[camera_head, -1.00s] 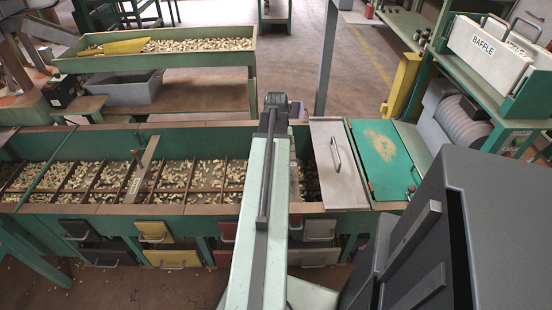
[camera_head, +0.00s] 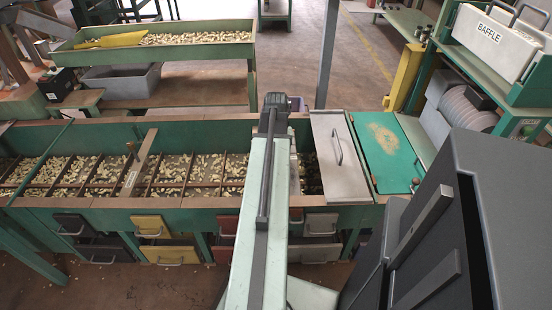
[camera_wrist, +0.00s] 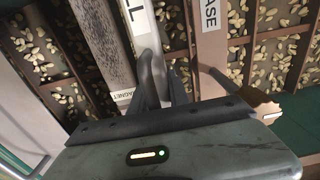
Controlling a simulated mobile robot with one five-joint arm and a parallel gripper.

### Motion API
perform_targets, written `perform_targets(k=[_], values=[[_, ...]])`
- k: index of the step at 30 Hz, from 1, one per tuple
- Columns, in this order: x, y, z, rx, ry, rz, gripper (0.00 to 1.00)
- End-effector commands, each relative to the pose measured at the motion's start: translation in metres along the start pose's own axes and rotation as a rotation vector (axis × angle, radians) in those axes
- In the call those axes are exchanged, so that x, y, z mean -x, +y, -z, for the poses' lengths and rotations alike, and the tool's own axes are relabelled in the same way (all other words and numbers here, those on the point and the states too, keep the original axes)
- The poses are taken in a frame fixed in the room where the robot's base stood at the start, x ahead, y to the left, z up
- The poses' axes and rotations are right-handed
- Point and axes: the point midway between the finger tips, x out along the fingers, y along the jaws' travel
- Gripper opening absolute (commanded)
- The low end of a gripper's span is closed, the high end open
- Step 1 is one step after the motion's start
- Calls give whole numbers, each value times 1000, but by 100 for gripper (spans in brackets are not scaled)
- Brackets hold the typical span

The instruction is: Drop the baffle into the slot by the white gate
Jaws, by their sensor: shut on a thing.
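My gripper (camera_wrist: 165,85) is shut in the wrist view, its dark fingers around a grey handle. A white panel with part of a lettered label, which I take for the baffle (camera_wrist: 139,22), extends from it above the hopper. Its lower edge is hard to make out. In the head view my arm hides the gripper and the baffle. The white gate (camera_head: 321,224) is on the front of the long green hopper (camera_head: 100,217), right of my arm. The slot beside it is mostly hidden behind my arm.
A brown bar (camera_wrist: 209,52) with a partly visible label crosses the hopper, near a "MAGNET" label. Grey (camera_head: 339,150) and green (camera_head: 385,150) lids cover the hopper's right end. My dark body blocks the lower right.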

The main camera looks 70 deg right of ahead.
Motion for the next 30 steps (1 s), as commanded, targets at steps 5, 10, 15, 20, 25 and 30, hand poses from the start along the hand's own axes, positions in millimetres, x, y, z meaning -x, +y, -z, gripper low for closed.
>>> perform_targets(k=[5, 10, 15, 20, 25, 30], values=[[-8, 0, 0, 0, 0, 0, 0], [-8, 0, 0, 0, 0, 0, 0], [-8, 0, 0, 0, 0, 0, 38], [-8, 0, 0, 0, 0, 0, 47], [-7, 0, 0, 0, 0, -1, 47], [8, 1, 0, 0, 0, -1, 47]])
